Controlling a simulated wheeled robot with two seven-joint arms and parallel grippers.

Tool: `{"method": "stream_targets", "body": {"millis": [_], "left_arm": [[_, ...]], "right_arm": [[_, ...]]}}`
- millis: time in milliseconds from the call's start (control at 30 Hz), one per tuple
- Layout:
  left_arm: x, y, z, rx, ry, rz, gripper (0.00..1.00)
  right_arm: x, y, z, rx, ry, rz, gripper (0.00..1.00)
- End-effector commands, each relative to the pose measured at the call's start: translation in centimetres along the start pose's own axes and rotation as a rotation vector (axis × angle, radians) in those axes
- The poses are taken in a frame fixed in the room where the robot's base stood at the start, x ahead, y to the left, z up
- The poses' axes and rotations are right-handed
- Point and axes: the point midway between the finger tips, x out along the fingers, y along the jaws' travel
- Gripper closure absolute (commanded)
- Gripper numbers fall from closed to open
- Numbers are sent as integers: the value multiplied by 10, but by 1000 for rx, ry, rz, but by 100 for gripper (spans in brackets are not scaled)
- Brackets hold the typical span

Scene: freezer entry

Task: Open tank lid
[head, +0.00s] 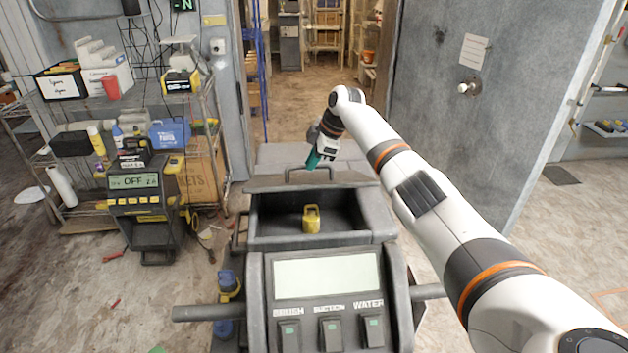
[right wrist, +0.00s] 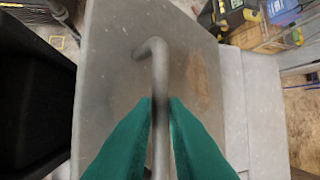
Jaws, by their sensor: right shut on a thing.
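The grey tank (head: 375,240) of the floor machine stands in the middle of the head view. Its dark inside shows in front of the grey lid (head: 262,183), so the lid stands at least partly open; its exact tilt is hard to tell. A yellow part (head: 311,219) sits in the tank. My right gripper (head: 313,160) has its green fingers on the bent lid handle (head: 293,176). In the right wrist view the fingers (right wrist: 160,105) close on both sides of the handle bar (right wrist: 158,58), over the worn lid (right wrist: 112,60). My left gripper is not in view.
The machine's control panel (head: 325,275) with several switches is nearest me. A cluttered wire shelf (head: 120,105) and a yellow-black device (head: 143,200) stand on the left. A grey freezer door (head: 430,120) stands on the right. The doorway floor (head: 305,105) behind is clear.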

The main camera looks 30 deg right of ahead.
Motion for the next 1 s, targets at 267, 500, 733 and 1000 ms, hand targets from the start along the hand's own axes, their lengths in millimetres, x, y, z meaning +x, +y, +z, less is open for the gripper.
{"method": "stream_targets", "body": {"millis": [267,500,733,1000], "left_arm": [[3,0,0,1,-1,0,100],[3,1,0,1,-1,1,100],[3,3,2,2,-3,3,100],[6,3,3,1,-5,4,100]], "right_arm": [[-3,-8,-1,0,7,-3,100],[-2,-8,-2,1,9,-2,83],[-3,-7,0,0,6,1,66],[-12,-8,0,-1,3,-1,66]]}}
